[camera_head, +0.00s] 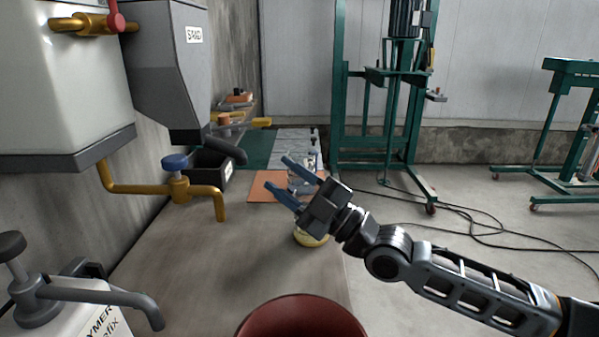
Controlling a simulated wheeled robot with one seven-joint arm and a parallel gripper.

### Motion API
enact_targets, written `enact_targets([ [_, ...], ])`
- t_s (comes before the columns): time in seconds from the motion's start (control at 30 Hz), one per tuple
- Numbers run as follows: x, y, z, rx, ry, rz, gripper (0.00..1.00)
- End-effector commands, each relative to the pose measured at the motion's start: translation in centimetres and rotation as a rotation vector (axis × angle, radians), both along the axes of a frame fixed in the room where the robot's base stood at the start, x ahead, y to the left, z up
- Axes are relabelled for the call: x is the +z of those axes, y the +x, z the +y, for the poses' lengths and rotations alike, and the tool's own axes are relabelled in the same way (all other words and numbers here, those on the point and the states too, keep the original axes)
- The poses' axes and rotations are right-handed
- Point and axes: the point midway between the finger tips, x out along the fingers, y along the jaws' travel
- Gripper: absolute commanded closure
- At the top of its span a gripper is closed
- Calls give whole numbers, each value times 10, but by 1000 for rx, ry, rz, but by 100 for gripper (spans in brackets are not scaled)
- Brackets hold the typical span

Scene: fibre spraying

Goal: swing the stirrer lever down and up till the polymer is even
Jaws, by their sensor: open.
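My gripper (277,174) is open, with two blue fingers apart and nothing visible between them. It is above the table, pointing up and left. A white polymer container (85,322) stands at the lower left, its label partly cut off. It has a dark pump knob and a grey spout. A green stand (340,95) at the back carries a dark motor-like unit (403,18) and a short grey handle (436,96) on its right side. I cannot tell whether this handle is the stirrer lever. My gripper is well in front of the stand.
A dark red bucket (302,300) is at the front. A yellowish round object (308,240) sits partly hidden beneath my gripper. A yellow pipe with a blue-handled valve (176,163) juts over the table (190,265) from a white tank (60,90). Black cables (490,228) lie on the floor.

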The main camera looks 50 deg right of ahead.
Motion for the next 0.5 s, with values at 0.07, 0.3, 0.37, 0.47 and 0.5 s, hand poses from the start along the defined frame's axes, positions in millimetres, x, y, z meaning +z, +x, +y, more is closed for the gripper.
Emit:
enact_targets([
  [0.07,5,-2,-3,-3,29,-6,56],
  [0.3,9,-4,-7,-3,63,-10,56],
  [0.37,9,-4,-7,-3,63,-10,56],
  [0.47,9,-4,-7,-3,62,-11,56],
  [0.5,9,-4,-7,-3,62,-11,56],
])
